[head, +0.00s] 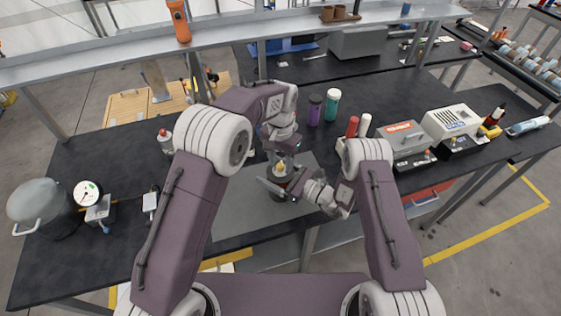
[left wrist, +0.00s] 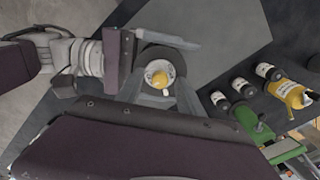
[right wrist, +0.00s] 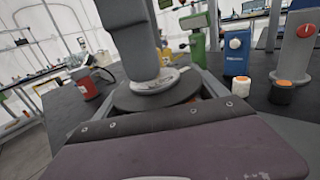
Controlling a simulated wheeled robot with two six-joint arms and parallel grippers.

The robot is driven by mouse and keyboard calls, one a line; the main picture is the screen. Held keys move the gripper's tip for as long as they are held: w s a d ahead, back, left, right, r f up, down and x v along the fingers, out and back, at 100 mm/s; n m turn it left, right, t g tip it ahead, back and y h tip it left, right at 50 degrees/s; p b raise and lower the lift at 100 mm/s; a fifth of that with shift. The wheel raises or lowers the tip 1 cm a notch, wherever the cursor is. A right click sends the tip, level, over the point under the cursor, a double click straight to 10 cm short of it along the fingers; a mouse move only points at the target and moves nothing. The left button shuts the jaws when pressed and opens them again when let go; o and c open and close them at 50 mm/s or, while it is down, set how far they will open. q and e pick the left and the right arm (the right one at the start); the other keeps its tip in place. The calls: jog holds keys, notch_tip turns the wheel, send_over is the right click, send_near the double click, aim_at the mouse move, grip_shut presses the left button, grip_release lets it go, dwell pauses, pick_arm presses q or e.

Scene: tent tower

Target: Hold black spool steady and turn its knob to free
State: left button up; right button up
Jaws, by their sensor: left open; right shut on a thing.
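The black spool (head: 278,193) stands on the grey mat (head: 240,205) on the black workbench. My right gripper (head: 281,189) comes in from the right and is shut on the spool's sides. The dark spool body (right wrist: 150,97) fills the middle of the right wrist view. My left gripper (left wrist: 163,88) is over the spool, open, with its fingers apart on either side of the knob. In the right wrist view my left arm hides most of the knob.
A purple bottle (head: 314,109) and a green bottle (head: 332,104) stand behind the spool. Red and white cylinders (head: 352,127) and grey instrument boxes (head: 403,139) stand to the right. A pressure gauge (head: 88,193) is at the left. The mat's left part is clear.

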pick_arm(q)
jog(key=shift+c, duration=0.3)
grip_shut()
